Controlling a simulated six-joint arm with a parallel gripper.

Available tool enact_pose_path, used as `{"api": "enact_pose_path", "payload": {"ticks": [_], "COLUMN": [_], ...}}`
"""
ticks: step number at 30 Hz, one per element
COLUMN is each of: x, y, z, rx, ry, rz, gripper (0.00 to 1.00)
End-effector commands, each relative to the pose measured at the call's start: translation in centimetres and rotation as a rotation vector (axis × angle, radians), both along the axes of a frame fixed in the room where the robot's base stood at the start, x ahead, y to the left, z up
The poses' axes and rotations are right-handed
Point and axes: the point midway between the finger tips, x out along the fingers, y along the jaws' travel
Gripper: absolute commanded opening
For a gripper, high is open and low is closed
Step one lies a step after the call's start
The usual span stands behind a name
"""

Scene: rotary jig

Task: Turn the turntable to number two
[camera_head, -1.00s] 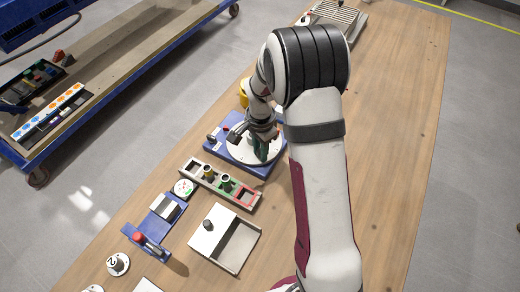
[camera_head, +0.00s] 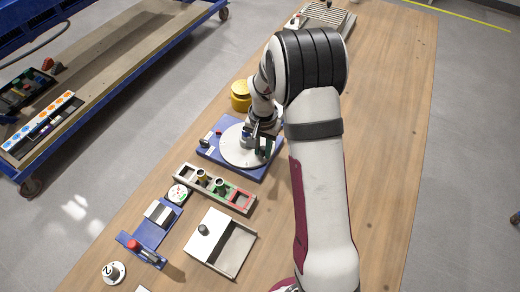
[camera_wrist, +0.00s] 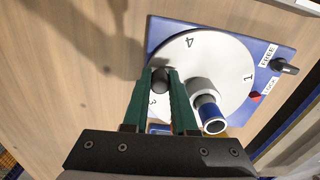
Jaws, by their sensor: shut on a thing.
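The turntable, a white disc (camera_head: 236,154) on a blue base (camera_head: 212,154), stands on the table. In the wrist view, the disc (camera_wrist: 217,55) shows 4 at the top, 1 on the right near a red pointer (camera_wrist: 254,97), and 3 at the lower left. The number two is not visible. My gripper (camera_wrist: 161,74) is shut on a dark knob (camera_wrist: 160,84) near the disc's edge, between 4 and 3. A grey post with a blue band (camera_wrist: 207,108) stands on the disc. A black lever (camera_wrist: 286,67) is by the FREE label, with LOCK below.
A yellow pot (camera_head: 240,96) stands close behind the turntable. In front are a tray with small posts (camera_head: 238,197), a lidded box (camera_head: 240,250) and a blue fixture (camera_head: 140,246). The table's right side is clear.

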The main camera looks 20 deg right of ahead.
Motion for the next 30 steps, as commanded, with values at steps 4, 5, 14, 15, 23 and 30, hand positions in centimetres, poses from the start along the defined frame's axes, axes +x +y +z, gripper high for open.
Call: {"api": "enact_pose_path", "payload": {"ticks": [4,5,14,15,23,30], "x": [0.3,0.4,1.0,1.0,1.6,2.2], "y": [-0.5,-0.6,-1.4,-1.5,-2.1,-2.5], "z": [0.0,0.0,0.0,0.0,0.0,0.0], "rx": [-0.001,-0.001,-0.002,-0.002,-0.001,-0.001], "ry": [-0.002,-0.002,-0.002,-0.002,-0.002,-0.002], "rz": [0.071,0.085,0.237,0.257,0.386,0.506], "gripper": [0.0,0.0,0.0,0.0,0.0,0.0]}}
